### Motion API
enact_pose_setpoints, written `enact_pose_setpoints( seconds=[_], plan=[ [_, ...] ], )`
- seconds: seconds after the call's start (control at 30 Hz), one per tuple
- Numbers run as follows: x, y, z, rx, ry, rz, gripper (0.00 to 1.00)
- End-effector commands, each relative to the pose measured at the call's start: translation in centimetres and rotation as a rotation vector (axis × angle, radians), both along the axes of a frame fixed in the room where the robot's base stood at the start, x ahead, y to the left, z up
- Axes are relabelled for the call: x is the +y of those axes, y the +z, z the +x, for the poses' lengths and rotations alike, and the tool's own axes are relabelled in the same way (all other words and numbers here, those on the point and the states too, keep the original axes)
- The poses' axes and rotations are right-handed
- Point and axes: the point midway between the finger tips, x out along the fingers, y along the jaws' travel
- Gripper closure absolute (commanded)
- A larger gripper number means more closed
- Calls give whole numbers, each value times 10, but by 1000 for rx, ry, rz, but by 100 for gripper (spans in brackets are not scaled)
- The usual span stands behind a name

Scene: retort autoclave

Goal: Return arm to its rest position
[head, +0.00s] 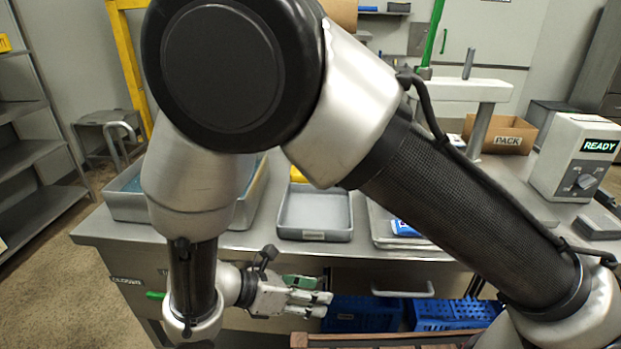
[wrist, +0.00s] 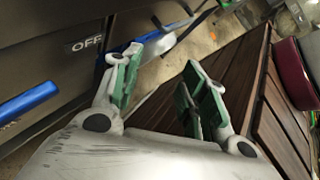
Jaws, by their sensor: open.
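My gripper (head: 306,297) is in front of the steel bench (head: 270,243), below the level of its top, and points to the right in the head view. In the wrist view my gripper (wrist: 160,82) has its two green-padded fingers apart with nothing between them. My arm is bent, with its elbow high and close to the head camera, and it hides part of the bench.
A grey tray (head: 315,213) and a water-filled basin (head: 128,207) stand on the bench. At the right are a PACK box (head: 500,134) and a READY unit (head: 577,158). Blue crates (head: 452,314) sit below. A slatted wooden surface (wrist: 282,110) is close beside my gripper.

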Motion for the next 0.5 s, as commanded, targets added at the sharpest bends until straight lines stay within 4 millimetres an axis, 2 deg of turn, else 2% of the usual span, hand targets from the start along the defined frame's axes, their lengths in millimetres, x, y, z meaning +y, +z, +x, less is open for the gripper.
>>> enact_pose_setpoints(
  seconds=[0.03, 0.2, 0.33, 0.5],
  plan=[
    [-15, 23, 10, -38, -128, 88, 57],
    [-67, 82, 31, -173, -555, 345, 57],
    [-111, 123, 41, -275, -864, 513, 57],
    [-171, 170, 44, -407, -1228, 718, 57]
  ],
)
